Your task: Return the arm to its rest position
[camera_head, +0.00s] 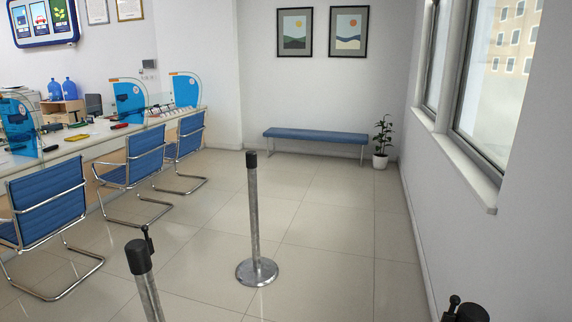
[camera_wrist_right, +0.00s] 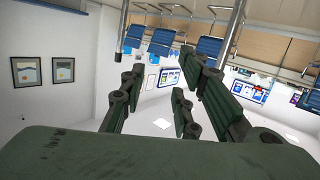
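My right gripper (camera_wrist_right: 163,70) shows in the right wrist view, its dark green fingers spread apart. It is open, with nothing between the fingers. The room appears upside down behind it, and the fingers touch nothing that I can see. Neither gripper can be made out in the head view. My left gripper is not in view.
A metal post (camera_head: 254,215) with a round base stands on the tiled floor. Another black-topped post (camera_head: 139,259) is nearer, at lower left. Blue chairs (camera_head: 135,160) line the teller counter (camera_head: 90,145). A bench (camera_head: 316,135) and plant (camera_head: 381,145) are far back.

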